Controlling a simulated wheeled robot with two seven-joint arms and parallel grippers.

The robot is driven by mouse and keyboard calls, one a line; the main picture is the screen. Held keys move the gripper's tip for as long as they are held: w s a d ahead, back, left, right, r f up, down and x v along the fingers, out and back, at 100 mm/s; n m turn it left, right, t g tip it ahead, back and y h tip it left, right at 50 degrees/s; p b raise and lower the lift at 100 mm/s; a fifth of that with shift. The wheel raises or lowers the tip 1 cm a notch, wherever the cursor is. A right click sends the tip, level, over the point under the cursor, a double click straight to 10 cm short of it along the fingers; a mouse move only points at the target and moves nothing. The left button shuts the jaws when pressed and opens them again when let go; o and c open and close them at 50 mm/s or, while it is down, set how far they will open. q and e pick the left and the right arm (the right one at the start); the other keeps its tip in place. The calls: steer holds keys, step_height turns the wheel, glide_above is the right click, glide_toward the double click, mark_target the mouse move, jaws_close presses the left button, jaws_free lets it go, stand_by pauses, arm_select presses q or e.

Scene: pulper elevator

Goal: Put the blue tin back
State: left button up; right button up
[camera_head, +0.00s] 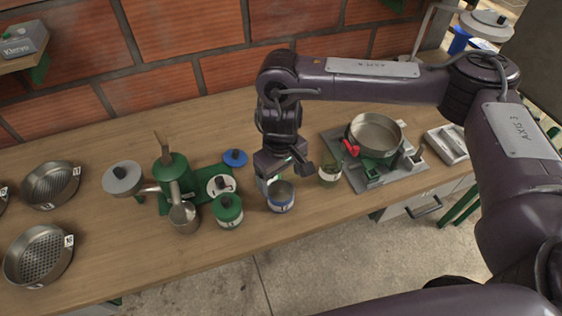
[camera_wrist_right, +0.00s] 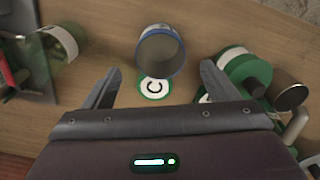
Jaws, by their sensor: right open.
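The blue tin (camera_head: 280,197) is an open, empty-looking metal cup with a blue and white band. It stands on the wooden counter near its front edge, and shows in the wrist view (camera_wrist_right: 160,52). My right gripper (camera_head: 285,174) is open and points down just behind the tin. In the wrist view its fingers (camera_wrist_right: 160,72) are spread on either side, with the tin ahead between the tips; no contact shows. A round white mark with a green ring and a "C" (camera_wrist_right: 154,88) lies on the counter beside the tin. My left gripper is not in view.
A green-lidded tin (camera_head: 228,210) stands close to the left, before a green machine (camera_head: 172,175). A blue lid (camera_head: 235,158) lies behind. A glass jar (camera_head: 329,174) is close to the right, next to a grey tray (camera_head: 405,178) with a metal pan (camera_head: 375,134).

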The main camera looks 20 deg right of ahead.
steer(key=shift+r, duration=2.15)
steer(key=shift+f, duration=0.1)
